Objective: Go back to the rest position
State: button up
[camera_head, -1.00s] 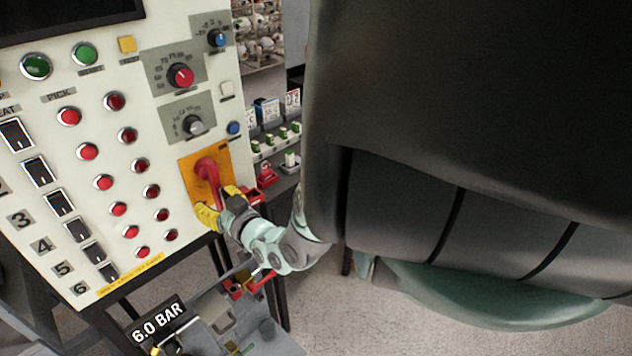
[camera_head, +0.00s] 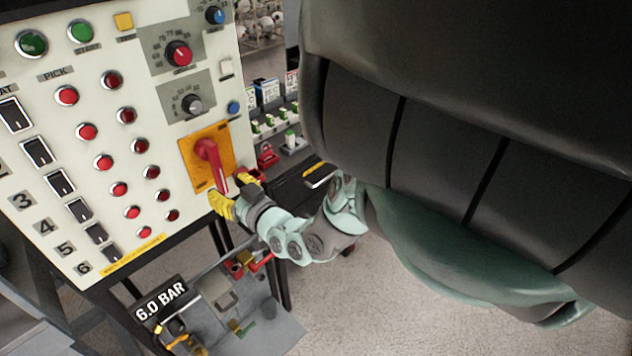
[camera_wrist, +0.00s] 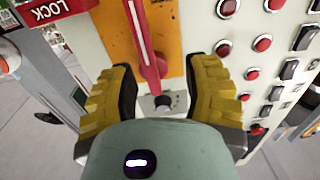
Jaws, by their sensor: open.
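My gripper (camera_head: 236,192) is open, with yellow fingers, just below the red rotary handle (camera_head: 211,160) on the orange plate (camera_head: 190,150) of the white control panel (camera_head: 75,215). In the wrist view my gripper (camera_wrist: 164,85) has its two fingers apart, one on each side of the red handle (camera_wrist: 150,65), with a gap to each. Nothing is held. The handle points down and slightly right in the head view.
Red buttons and dark switches cover the panel. A grey lower station (camera_head: 225,315) with a "6.0 BAR" sign (camera_head: 160,300) stands below. A shelf with small items (camera_head: 270,120) is behind. A red LOCK label (camera_wrist: 48,11) shows in the wrist view.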

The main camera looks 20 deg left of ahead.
jog(key=shift+w+d, duration=0.3)
jog(key=shift+w, duration=0.1)
